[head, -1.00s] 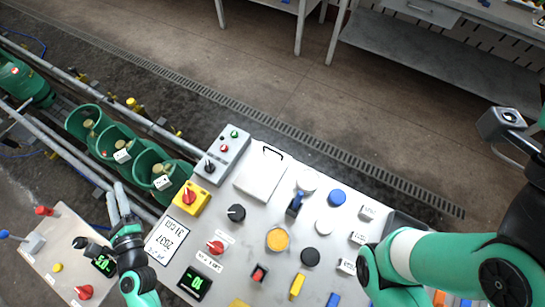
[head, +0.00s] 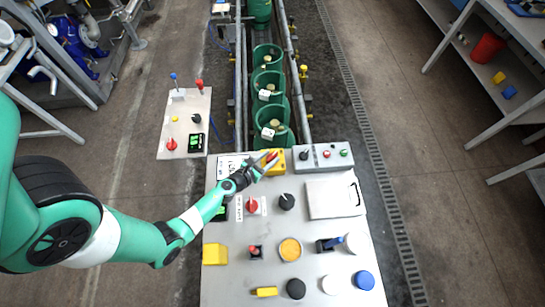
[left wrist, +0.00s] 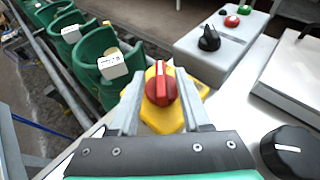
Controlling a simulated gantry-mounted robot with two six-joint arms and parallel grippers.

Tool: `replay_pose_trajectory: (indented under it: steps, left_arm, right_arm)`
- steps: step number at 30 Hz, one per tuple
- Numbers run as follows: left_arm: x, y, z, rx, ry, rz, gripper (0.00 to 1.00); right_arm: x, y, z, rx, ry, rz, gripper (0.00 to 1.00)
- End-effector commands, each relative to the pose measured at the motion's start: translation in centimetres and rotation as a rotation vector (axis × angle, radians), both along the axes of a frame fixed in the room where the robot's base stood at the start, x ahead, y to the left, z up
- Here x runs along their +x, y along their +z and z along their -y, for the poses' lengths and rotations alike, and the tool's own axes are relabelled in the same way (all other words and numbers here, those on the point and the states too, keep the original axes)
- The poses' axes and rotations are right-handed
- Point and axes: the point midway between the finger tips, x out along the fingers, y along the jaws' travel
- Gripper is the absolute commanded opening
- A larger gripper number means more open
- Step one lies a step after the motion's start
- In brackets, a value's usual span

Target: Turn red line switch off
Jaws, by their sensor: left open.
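My left gripper (head: 264,163) is at this switch. In the left wrist view, its open fingers (left wrist: 158,92) stand either side of the knob; I cannot tell whether they touch it. Another red knob (head: 252,204) is nearer on the panel. My right gripper is out of view.
A grey box with a black knob and buttons (head: 321,156) stands right of the switch. A black knob (head: 287,201) and a white hinged plate (head: 334,199) are close by. Green cylinder holders (head: 272,118) line the conveyor behind. A smaller panel (head: 180,98) stands at left.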

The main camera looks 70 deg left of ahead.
Motion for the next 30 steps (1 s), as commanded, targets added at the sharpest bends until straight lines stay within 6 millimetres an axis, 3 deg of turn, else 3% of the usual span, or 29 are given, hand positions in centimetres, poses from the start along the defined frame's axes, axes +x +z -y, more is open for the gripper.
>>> replay_pose_trajectory:
  steps: [3, 12, 13, 21, 30]
  left_arm:
    - [1.19, -0.66, -0.62, 0.0, 0.0, 0.001, 0.47]
    - [1.57, -0.68, -0.81, -0.001, 0.0, 0.0, 0.47]
    - [1.56, -0.68, -0.8, -0.001, 0.0, 0.0, 0.46]
    - [1.54, -0.67, -0.8, -0.001, 0.0, 0.0, 0.0]
    - [1.53, -0.68, -0.81, -0.001, -0.001, 0.001, 0.0]
  right_arm:
    - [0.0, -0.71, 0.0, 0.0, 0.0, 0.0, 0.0]
    - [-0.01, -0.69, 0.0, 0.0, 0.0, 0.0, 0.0]
    - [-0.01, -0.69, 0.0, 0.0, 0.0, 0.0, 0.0]
    - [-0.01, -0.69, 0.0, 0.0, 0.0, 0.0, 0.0]
    - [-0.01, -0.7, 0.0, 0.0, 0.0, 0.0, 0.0]
